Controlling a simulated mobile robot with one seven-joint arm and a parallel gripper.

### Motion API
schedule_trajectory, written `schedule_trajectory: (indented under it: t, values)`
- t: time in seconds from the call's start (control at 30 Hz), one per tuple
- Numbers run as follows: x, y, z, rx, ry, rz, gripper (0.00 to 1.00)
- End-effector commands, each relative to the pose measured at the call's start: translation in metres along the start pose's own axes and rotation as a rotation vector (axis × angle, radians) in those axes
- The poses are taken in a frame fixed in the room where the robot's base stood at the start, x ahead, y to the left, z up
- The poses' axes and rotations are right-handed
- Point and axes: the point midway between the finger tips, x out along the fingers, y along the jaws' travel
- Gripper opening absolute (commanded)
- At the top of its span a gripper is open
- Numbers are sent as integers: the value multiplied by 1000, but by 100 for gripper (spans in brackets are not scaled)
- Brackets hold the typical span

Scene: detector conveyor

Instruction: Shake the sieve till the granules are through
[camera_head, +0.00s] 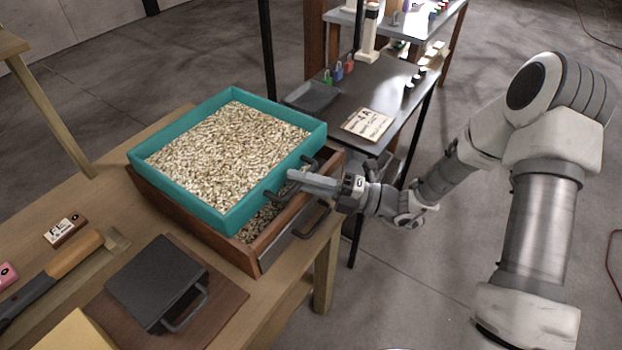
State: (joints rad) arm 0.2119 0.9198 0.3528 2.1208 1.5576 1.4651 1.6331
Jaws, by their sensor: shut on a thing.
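The sieve is a teal rectangular frame (176,191) filled with pale granules (228,150). It sits over a brown wooden box (254,262), shifted so that a gap shows at the box's front right. More granules (262,217) lie in the box in that gap. My gripper (293,176) reaches in from the right and is shut on the sieve's dark handle (277,192) at its right side. The fingertips partly hide the handle. The sieve's mesh is hidden under the granules.
On the wooden table (120,222) are a black case-like block (155,280) with a handle on a brown board, a long tool (60,270) and a label block (62,229). A dark side table (385,85) behind holds a tray (313,97), a sign (368,124) and small padlocks.

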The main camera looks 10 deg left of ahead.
Motion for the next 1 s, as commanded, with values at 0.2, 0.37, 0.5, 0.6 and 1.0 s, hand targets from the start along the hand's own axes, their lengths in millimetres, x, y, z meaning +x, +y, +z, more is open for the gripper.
schedule_trajectory:
  t: [0.2, 0.37, 0.5, 0.6, 1.0]
  values:
    - [26, -3, 11, 0, -1, 0, 0]
    - [28, -5, 12, -2, -2, 0, 0]
    - [29, -5, 13, -2, -3, 1, 0]
    - [29, -5, 12, -2, -2, 1, 30]
    - [28, -7, 11, 1, 0, -4, 47]
